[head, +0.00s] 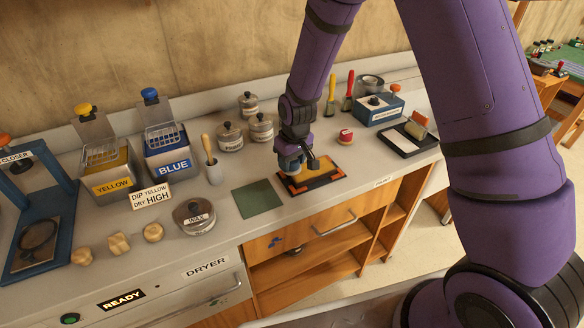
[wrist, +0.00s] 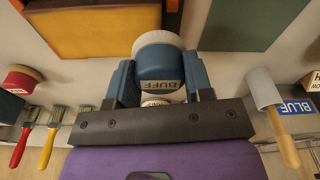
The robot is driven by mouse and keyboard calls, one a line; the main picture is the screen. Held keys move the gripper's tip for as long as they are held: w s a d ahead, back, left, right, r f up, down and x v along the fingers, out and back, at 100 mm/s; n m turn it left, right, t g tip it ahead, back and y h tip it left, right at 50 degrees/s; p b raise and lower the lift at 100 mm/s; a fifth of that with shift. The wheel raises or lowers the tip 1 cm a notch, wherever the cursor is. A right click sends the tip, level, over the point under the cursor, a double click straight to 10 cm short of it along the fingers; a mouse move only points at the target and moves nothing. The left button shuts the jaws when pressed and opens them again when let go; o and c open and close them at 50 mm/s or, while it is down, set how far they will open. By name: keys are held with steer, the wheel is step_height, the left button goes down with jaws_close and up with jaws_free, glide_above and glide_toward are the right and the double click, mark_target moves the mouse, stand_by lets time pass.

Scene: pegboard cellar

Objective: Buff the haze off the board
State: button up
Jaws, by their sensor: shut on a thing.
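The board (head: 318,174) lies flat on the worktop, with a yellow-orange face and a dark frame with orange corners. Part of it shows at the upper left of the wrist view (wrist: 100,38). I cannot make out haze on it. My gripper (head: 295,158) is shut on a blue buffer marked BUFF (wrist: 160,72), which has a pale round pad. The buffer is by the board's back left corner in the head view. In the wrist view it lies beside the board's edge, over the gap towards the green mat. Its height and any contact are unclear.
The green mat (head: 257,199) lies left of the board. A wax tin (head: 194,218), blue tank (head: 170,158) and yellow tank (head: 112,172) stand further left. Lidded tins (head: 230,136), a red-topped item (head: 345,136) and a roller tray (head: 408,139) are behind and right.

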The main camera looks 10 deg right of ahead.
steer(key=shift+a+r, duration=0.1)
steer(key=shift+r, duration=2.75)
steer(key=shift+s, duration=0.1)
